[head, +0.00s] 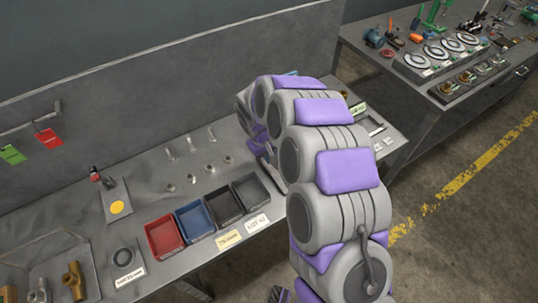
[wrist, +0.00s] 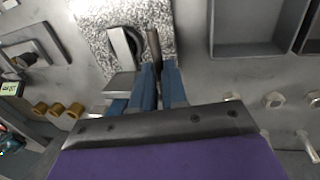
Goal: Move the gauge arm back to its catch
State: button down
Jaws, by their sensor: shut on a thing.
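In the wrist view, the blue fingers of my gripper (wrist: 158,72) are closed around the lower end of a slim dark bar, which I take to be the gauge arm (wrist: 153,42). The bar stands over a speckled stone plate (wrist: 90,15). Just left of it is a dark slot or ring with a pale rim (wrist: 125,45), and a pale grey block (wrist: 120,84) lies by the left finger. I cannot tell which part is the catch. In the head view my own arm hides the gauge and my fingertips.
In the head view, a red bin (head: 163,222), a blue bin (head: 193,207) and dark bins line the bench front. Several bolts (head: 190,179) stand behind them. In the wrist view, brass pieces (wrist: 57,108) lie left, bolts (wrist: 275,100) right, and a grey tray (wrist: 212,30) upper right.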

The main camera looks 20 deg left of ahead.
dwell(0.5)
notch_tip(320, 180, up, 16)
jog(key=p, duration=0.8)
jog(key=shift+w+a+r, duration=0.1)
jog(key=c, duration=1.4)
grip_release()
jog(key=shift+r, duration=0.1)
jog(key=shift+o, duration=1.2)
